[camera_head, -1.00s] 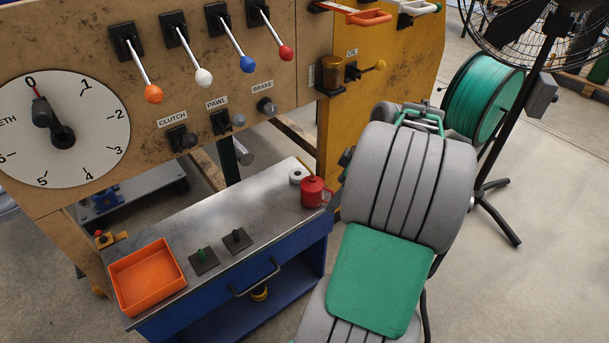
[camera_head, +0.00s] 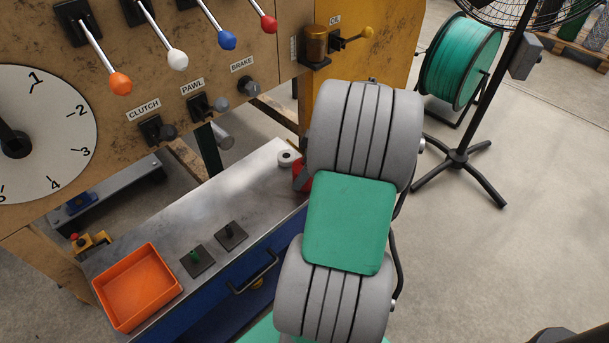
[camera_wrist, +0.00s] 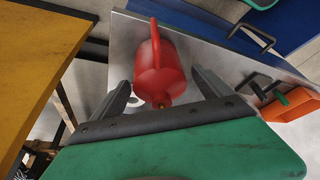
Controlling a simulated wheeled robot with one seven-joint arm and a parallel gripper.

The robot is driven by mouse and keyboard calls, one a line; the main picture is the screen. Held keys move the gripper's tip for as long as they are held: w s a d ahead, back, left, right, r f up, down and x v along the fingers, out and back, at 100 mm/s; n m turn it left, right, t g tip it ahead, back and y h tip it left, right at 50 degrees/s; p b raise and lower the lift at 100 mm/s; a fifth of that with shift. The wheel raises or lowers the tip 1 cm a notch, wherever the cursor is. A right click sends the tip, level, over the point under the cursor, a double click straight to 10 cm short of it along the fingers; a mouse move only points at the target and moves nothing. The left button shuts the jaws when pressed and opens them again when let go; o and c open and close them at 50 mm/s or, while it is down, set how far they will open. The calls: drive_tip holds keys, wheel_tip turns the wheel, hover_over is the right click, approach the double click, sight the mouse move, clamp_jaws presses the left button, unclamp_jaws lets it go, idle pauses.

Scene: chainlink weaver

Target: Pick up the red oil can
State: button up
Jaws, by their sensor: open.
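The red oil can (camera_wrist: 160,72) stands on the metal top of the blue cabinet, near its right end. In the wrist view it shows large, between the two dark fingers of my gripper (camera_wrist: 165,92), which are apart. I cannot tell whether either finger touches it. In the head view only a sliver of the red oil can (camera_head: 299,176) shows; my grey and green arm hides the rest of it and my gripper.
An orange tray (camera_head: 137,318) and two small dark switch plates (camera_head: 230,236) sit on the metal top (camera_head: 215,203). A white roll (camera_head: 288,158) is close to the can. The lever panel (camera_head: 240,62) rises behind. A fan stand (camera_head: 458,160) is at right.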

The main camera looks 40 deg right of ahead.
drive_tip(key=c, duration=1.8)
